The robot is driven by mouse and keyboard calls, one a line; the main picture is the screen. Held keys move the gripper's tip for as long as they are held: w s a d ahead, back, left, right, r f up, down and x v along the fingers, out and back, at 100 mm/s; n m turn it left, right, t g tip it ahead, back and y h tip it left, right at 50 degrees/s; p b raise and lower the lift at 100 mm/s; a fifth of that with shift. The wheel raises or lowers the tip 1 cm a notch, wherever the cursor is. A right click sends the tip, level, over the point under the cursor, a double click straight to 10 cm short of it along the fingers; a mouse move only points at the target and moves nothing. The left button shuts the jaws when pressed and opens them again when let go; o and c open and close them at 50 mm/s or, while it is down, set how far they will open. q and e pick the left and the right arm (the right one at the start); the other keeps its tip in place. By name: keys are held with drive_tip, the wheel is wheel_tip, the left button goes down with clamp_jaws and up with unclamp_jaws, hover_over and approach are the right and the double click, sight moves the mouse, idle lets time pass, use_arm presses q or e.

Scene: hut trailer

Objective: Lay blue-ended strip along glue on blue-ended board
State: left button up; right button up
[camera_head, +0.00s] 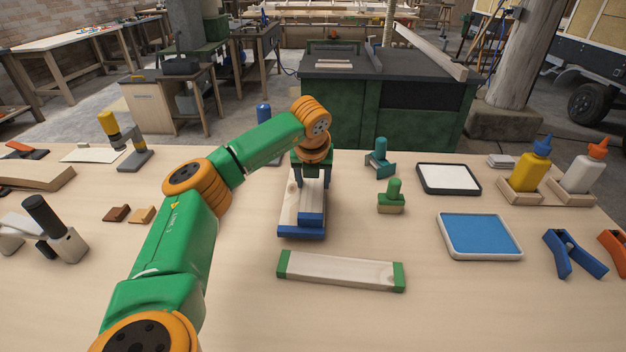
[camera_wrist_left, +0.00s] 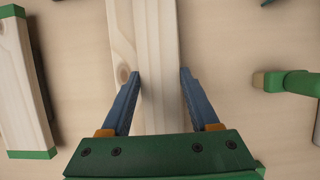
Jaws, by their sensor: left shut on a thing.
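The blue-ended board (camera_head: 289,213) lies on the table in front of my left arm, its near blue end toward me. The blue-ended strip (camera_head: 312,199) lies lengthwise over the board's right part, roughly parallel to it. My left gripper (camera_head: 312,180) points down from above and is shut on the strip. In the left wrist view the fingers (camera_wrist_left: 160,75) stand on either side of the strip (camera_wrist_left: 160,40), with the board (camera_wrist_left: 121,40) showing to its left. I cannot tell whether the strip touches the board. The glue is not visible. My right gripper is out of view.
A green-ended board (camera_head: 340,271) lies nearer me. A green-handled block (camera_head: 391,198) and a teal tool (camera_head: 380,160) stand to the right. A blue pad tray (camera_head: 479,236), a white pad tray (camera_head: 448,179) and glue bottles (camera_head: 530,170) are farther right.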

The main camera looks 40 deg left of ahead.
use_arm(q)
drive_tip(key=shift+f, duration=0.2)
drive_tip(key=o, duration=1.5)
drive_tip(key=shift+c, duration=0.2)
drive_tip(key=shift+r, duration=0.1)
drive_tip(key=shift+r, duration=0.3)
drive_tip(key=v, duration=1.1)
drive_tip(key=shift+r, duration=0.35)
drive_tip(key=shift+d, duration=0.1)
